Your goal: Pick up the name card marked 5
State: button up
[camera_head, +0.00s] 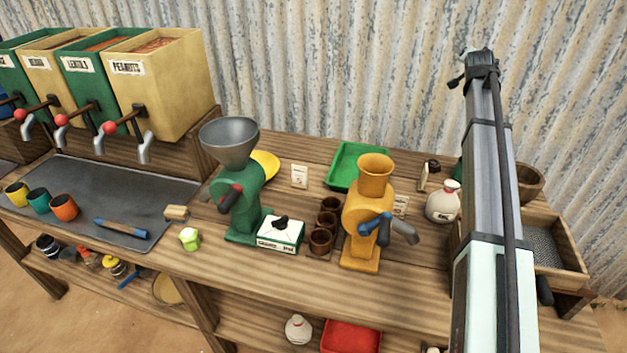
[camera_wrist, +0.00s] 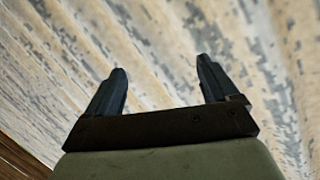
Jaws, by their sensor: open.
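A small white name card (camera_head: 300,176) stands upright on the wooden counter, behind the green grinder and left of the green tray. A second pale card (camera_head: 401,205) stands just right of the orange grinder, partly hidden by it. Marks show on both, but I cannot read which one bears a 5. My gripper (camera_wrist: 156,78) is open and empty in the wrist view, its two dark fingers apart, with only corrugated wall beyond them. In the head view my arm rises on the right, far above the counter, and the fingers are not clearly seen.
A green grinder (camera_head: 240,200) and an orange grinder (camera_head: 368,220) stand near the cards. A green tray (camera_head: 343,180), a white box (camera_head: 281,236), brown cups (camera_head: 321,241) and a white jar (camera_head: 443,206) crowd the counter. Dispensers (camera_head: 165,95) stand left. The counter's front strip is mostly clear.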

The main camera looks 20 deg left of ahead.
jog(key=s+a+f+n+g+y, duration=0.15)
jog(key=s+a, duration=0.25)
jog(key=a, duration=1.1)
jog(key=s+a+f+g+y, duration=0.15)
jog(key=s+a, duration=0.35)
jog(key=a, duration=0.9)
jog(key=s+a+f+n+g+y, duration=0.15)
jog(key=s+a, duration=0.25)
jog(key=a, duration=1.1)
jog(key=n+g+h, duration=0.2)
jog(key=n+g, duration=0.2)
jog(key=g, duration=0.2)
send_near(299, 173)
jog(key=shift+t+y, duration=0.25)
jog(key=x, duration=0.5)
jog(key=shift+s+d+f, duration=0.15)
jog(key=shift+s+d, duration=0.05)
jog(key=shift+s, duration=0.15)
jog(key=shift+f, duration=0.6)
jog(key=shift+w+x, duration=0.2)
jog(key=shift+x, duration=1.45)
jog(key=shift+w+x, duration=0.15)
jog(key=shift+x, duration=1.55)
jog(key=shift+r, duration=0.15)
jog(key=shift+c, duration=0.5)
